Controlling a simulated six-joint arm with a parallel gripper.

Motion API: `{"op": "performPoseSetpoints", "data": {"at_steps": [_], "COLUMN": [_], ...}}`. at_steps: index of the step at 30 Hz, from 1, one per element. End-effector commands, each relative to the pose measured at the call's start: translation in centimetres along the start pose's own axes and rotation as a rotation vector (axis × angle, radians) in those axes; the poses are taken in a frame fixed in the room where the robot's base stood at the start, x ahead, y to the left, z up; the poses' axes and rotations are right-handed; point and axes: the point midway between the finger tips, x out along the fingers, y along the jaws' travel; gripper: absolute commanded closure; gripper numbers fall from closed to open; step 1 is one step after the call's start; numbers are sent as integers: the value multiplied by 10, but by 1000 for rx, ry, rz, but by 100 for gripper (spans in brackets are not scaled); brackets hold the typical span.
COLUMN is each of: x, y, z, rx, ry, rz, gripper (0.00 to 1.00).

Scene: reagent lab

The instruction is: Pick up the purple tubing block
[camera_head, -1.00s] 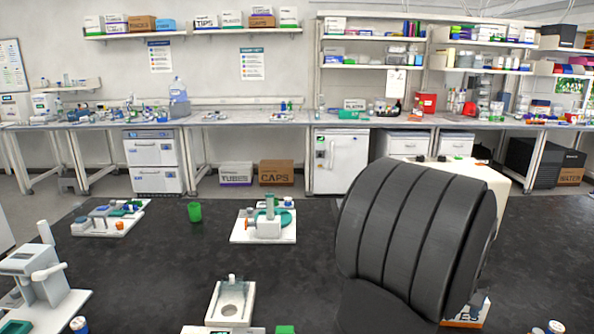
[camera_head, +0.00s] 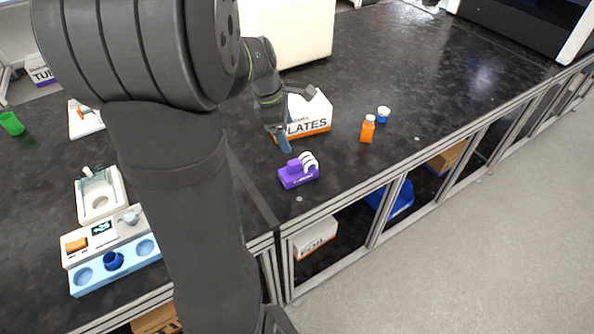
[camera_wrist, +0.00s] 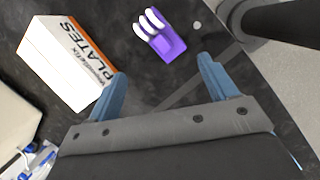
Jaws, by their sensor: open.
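The purple tubing block (camera_head: 297,174) sits on the black bench near its front edge, with white tubing loops arched over one end. In the wrist view the block (camera_wrist: 169,46) lies ahead of my gripper, between the lines of its two blue fingers and apart from them. My gripper (camera_head: 286,138) is above and behind the block in the head view, beside the plates box. In the wrist view my gripper (camera_wrist: 166,90) is open, with nothing between its fingers.
A white and orange plates box (camera_head: 310,114) stands close to my gripper; it also shows at left in the wrist view (camera_wrist: 66,62). An orange bottle (camera_head: 367,129) and a blue-and-white container (camera_head: 383,114) stand to the right. The bench right of the block is clear.

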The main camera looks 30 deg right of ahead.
Motion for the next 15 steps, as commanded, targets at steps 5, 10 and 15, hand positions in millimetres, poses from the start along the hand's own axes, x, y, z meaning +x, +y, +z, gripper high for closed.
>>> {"op": "performPoseSetpoints", "data": {"at_steps": [5, 10, 15], "x": [-1, 2, 28], "y": [-6, -7, -6], "z": [-13, -16, -14], "rx": [-358, -492, -501], "ry": [-76, -107, -108], "rz": [51, 64, 60], "gripper": [22, 22, 22]}}
